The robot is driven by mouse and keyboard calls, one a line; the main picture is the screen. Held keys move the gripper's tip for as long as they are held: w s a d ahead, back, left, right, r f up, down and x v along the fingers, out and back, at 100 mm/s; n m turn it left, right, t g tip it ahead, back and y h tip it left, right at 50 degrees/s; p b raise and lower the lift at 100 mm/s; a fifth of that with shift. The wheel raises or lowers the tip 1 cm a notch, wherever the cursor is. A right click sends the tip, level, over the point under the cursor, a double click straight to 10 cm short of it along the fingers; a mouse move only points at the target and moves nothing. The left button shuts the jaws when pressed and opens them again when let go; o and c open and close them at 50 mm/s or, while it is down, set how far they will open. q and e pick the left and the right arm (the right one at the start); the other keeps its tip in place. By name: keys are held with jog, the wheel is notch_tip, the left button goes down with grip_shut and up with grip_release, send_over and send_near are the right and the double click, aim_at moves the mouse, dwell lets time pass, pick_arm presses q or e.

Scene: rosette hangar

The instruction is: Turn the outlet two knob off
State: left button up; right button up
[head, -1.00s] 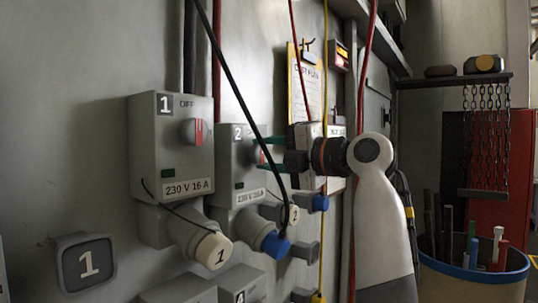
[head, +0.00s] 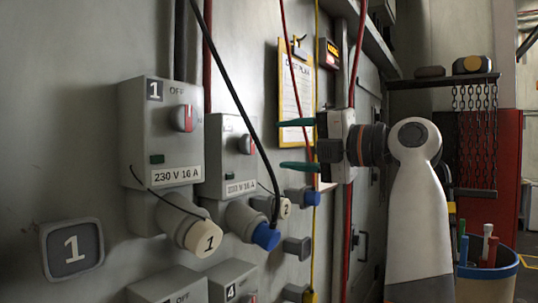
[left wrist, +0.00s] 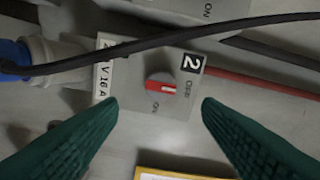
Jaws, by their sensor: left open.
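The outlet two box (head: 222,166) is grey and wall-mounted, right of the outlet one box. Its round knob (head: 246,144) with a red bar is partly behind a black cable in the head view. In the left wrist view the knob (left wrist: 160,86) is unobstructed. Its red bar lies along the box's length, the white mark toward the OFF label (left wrist: 188,88); ON is at the side. My left gripper (head: 294,145) is open and empty, away from the box, with green fingers on either side of the knob in the left wrist view (left wrist: 160,115). My right gripper is not in view.
The black cable (head: 236,95) hangs across the outlet two box to a blue plug (head: 266,236). The outlet one box (head: 160,130) is at left. A yellow-edged clipboard (head: 296,90) hangs behind my gripper. A bucket (head: 500,272) stands at lower right.

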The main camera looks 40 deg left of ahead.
pick_arm(q)
jog(key=shift+w+d+b, duration=0.15)
jog(key=shift+d+b, duration=0.1)
jog(key=shift+d, duration=0.95)
jog(key=shift+w+d+b, duration=0.1)
jog(key=shift+d+b, duration=0.15)
jog(key=shift+d, duration=0.9)
